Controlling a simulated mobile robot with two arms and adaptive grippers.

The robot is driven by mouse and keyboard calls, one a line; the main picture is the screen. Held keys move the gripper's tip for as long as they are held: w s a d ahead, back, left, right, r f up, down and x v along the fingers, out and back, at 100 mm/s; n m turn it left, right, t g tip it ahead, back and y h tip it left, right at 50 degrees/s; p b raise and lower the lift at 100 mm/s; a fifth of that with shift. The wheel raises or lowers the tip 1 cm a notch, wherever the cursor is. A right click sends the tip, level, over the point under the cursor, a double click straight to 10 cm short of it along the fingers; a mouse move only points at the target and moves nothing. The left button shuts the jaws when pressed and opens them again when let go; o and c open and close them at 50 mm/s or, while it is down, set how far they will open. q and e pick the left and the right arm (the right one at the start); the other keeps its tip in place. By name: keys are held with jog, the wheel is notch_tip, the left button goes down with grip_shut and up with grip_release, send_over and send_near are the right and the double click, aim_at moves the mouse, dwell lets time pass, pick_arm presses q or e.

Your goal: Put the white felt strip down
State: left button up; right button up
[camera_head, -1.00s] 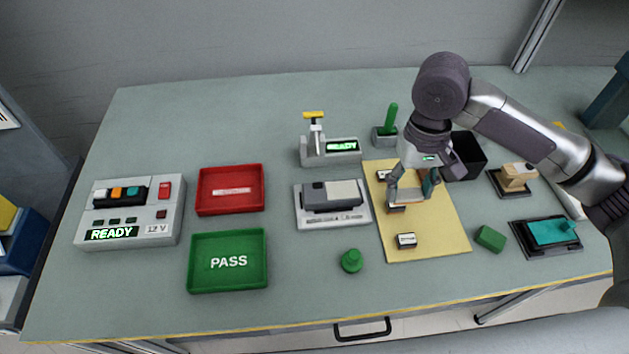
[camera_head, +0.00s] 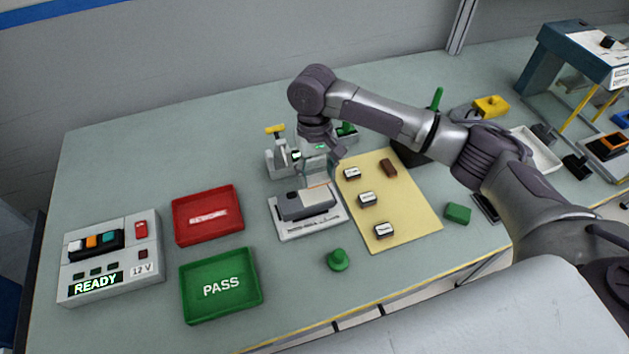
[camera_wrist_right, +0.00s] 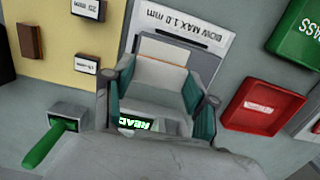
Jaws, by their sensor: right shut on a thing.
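My right gripper (camera_head: 320,178) is over the right part of a grey block (camera_head: 300,208) on a pale plate (camera_head: 290,234). It is shut on a pale strip, taken as the white felt strip. In the right wrist view the strip (camera_wrist_right: 158,76) spans the gap between the teal fingers of my gripper (camera_wrist_right: 160,88). An orange-tinted edge shows along its far side. The plate (camera_wrist_right: 205,18) beyond it reads "BOW MAX 1.0 mm". Whether the strip touches the block or plate cannot be told. My left gripper is out of view.
A yellow mat (camera_head: 410,215) with labelled blocks and a brown block (camera_head: 388,167) lies to the right. A red tray (camera_head: 238,235) and a green PASS tray (camera_head: 255,300) lie left. A green knob (camera_head: 337,260) stands in front; a yellow-topped device (camera_head: 278,160) stands behind.

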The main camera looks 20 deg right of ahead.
aim_at(315, 177)
jog(key=shift+a+f, duration=0.2)
jog(key=shift+a, duration=0.05)
notch_tip(315, 177, down, 3)
jog(key=shift+s+f+p, duration=0.1)
jog(key=shift+p, duration=0.45)
jog(key=shift+f, duration=0.45)
jog(key=o, duration=0.7)
jog(key=shift+f, duration=0.1)
jog(key=shift+o, duration=0.2)
notch_tip(315, 177, up, 12)
jog(key=w+b, duration=0.1)
jog(key=b, duration=0.1)
jog(key=shift+w+b, duration=0.3)
jog(key=shift+b, duration=0.1)
